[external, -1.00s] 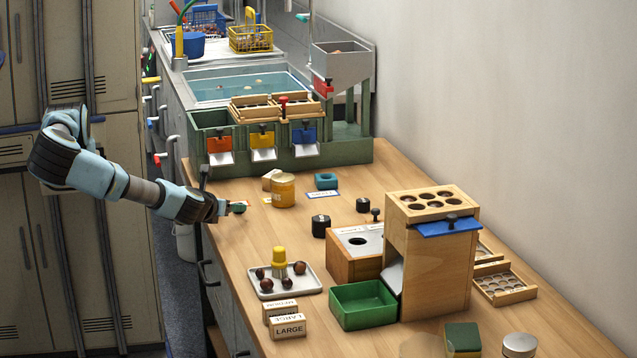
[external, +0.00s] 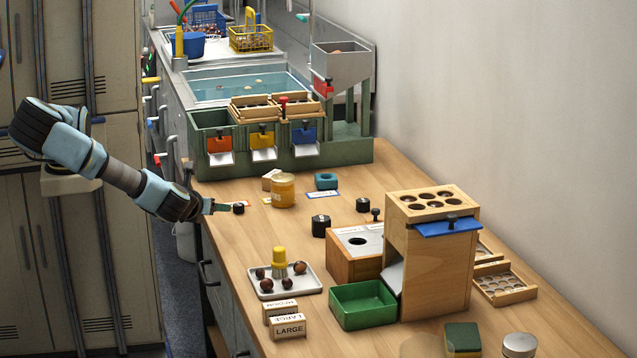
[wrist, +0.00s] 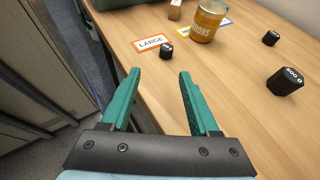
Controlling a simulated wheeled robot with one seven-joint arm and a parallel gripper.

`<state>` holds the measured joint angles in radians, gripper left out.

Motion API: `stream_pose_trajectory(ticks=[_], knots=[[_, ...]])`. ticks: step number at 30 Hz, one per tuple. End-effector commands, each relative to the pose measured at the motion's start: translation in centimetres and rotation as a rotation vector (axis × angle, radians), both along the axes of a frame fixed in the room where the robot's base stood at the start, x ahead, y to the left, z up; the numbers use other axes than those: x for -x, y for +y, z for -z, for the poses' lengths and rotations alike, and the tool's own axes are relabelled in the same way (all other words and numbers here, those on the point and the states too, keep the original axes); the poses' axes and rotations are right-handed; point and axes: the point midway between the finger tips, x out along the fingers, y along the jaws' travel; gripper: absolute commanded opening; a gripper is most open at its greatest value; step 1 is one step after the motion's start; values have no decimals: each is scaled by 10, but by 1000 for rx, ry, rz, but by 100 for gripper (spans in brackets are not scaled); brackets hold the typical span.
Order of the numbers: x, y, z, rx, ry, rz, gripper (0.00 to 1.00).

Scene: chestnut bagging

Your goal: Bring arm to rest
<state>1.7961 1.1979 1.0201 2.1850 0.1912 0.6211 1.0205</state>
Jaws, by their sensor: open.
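My gripper (external: 222,207) is at the left edge of the wooden counter (external: 235,250), at the end of my arm reaching in from the left. In the wrist view my gripper (wrist: 155,100) shows two teal fingers spread apart with nothing between them. A small black weight (external: 238,208) stands on the counter just beyond the fingertips. In the wrist view this weight (wrist: 167,51) stands by an orange-bordered card marked LARGE (wrist: 151,43). The fingers are apart from it.
A tray of chestnuts (external: 268,292), a green bin (external: 362,306) and a wooden box stand (external: 455,265) are nearer the camera. Lockers (external: 110,230) stand left of the counter.

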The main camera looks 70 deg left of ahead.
Motion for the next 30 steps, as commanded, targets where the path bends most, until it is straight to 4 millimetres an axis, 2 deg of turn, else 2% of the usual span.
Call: stream_pose_trajectory(ticks=[6, 9, 14, 19, 23, 30], knots=[[16, 53, 17, 222, 48, -296, 62], [28, 70, 22, 340, 50, -450, 62], [44, 84, 19, 515, 31, -681, 62], [55, 92, 2, 713, -27, -936, 62], [58, 95, -21, 859, -96, -1121, 62], [54, 108, -77, 1114, -283, -1432, 62]])
